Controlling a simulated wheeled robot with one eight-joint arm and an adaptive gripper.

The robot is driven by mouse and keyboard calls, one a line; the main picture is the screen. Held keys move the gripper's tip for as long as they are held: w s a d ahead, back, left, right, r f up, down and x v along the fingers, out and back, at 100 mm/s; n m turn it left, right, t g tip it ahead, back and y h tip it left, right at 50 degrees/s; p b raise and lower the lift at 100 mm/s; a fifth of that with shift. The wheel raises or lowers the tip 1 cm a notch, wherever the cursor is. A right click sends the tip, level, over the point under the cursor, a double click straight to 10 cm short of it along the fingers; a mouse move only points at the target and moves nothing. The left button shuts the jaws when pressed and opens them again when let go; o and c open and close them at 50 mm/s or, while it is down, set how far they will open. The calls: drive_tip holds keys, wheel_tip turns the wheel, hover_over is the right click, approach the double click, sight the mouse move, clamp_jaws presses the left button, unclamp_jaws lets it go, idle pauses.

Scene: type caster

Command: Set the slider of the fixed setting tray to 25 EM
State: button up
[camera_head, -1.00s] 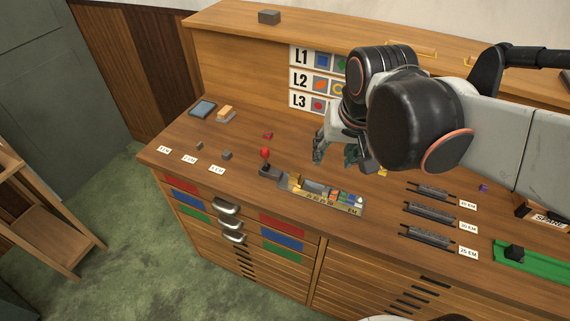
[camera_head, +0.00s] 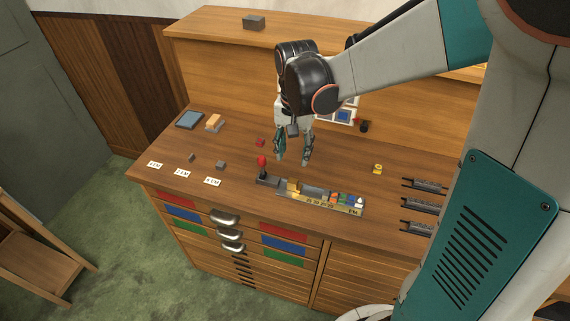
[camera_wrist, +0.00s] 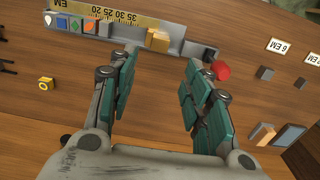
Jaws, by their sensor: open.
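The setting tray (camera_head: 322,197) lies near the bench's front edge, with a yellow scale printed with numbers and EM; it also shows in the wrist view (camera_wrist: 180,47). A brass-coloured block, apparently the slider (camera_head: 293,186), sits toward its left end. A red knob (camera_head: 262,160) stands at the tray's left end. My gripper (camera_head: 292,160) is open and empty, pointing down above and behind the slider. In the wrist view its fingers (camera_wrist: 160,75) are apart, with the slider beyond the gap.
Coloured pieces (camera_head: 345,199) lie in the tray's right part. Dark racks (camera_head: 424,207) stand to the right, partly behind my arm. Drawers with handles (camera_head: 230,234) are below.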

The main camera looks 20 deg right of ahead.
sight(293, 181)
wheel_tip(293, 181, down, 12)
drive_tip(key=b, duration=0.3)
drive_tip(key=shift+r, duration=0.2)
clamp_jaws()
